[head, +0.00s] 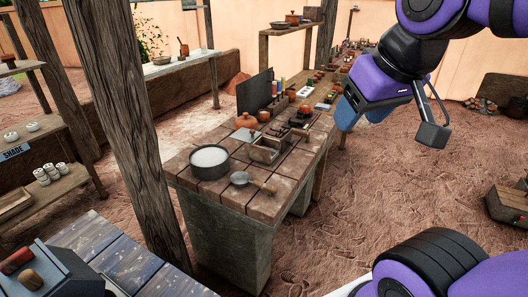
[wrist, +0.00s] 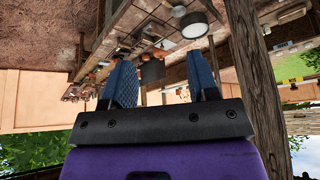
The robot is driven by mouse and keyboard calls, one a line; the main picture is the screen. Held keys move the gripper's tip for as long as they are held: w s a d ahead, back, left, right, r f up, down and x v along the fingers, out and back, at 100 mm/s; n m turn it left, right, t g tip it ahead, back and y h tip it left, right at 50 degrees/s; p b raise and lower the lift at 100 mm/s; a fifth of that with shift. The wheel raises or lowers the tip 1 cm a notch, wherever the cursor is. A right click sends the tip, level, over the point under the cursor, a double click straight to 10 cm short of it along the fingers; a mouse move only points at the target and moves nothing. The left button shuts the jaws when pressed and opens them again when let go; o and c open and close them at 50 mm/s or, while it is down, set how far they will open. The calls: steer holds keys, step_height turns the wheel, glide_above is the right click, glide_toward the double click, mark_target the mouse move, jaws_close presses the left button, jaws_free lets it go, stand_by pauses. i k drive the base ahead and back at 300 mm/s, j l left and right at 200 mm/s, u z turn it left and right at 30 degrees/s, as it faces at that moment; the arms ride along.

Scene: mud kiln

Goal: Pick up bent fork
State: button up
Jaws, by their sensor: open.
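I cannot make out a bent fork in either view; the small items on the long wooden table (head: 228,190) are too small to tell apart. My gripper (head: 362,119) is held in the air at the upper right of the head view, apart from the table. In the wrist view my gripper (wrist: 159,58) shows two blue fingers spread apart with nothing held between them. The wrist view is upside down, with the table beyond the fingers.
Behind are a wooden box (head: 265,153), a clay pot (head: 247,121) and a dark board (head: 254,93). A wooden post (head: 127,120) rises left. Bare ground lies right.

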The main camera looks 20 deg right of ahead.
mark_target(301, 133)
steer(key=i+l, duration=0.2)
steer(key=l, duration=0.15)
steer(key=i+l+u, duration=0.15)
steer(key=l, duration=0.2)
steer(key=i+l, duration=0.25)
steer(key=l, duration=0.15)
steer(key=i+l+u, duration=0.1)
steer(key=l, duration=0.25)
steer(key=i+l, duration=0.25)
steer(key=l, duration=0.15)
steer(key=i+l+u, duration=0.15)
steer(key=l, duration=0.25)
steer(key=i+l, duration=0.15)
steer(key=l, duration=0.25)
steer(key=i+l+u, duration=0.1)
steer(key=l, duration=0.35)
steer(key=i, duration=0.05)
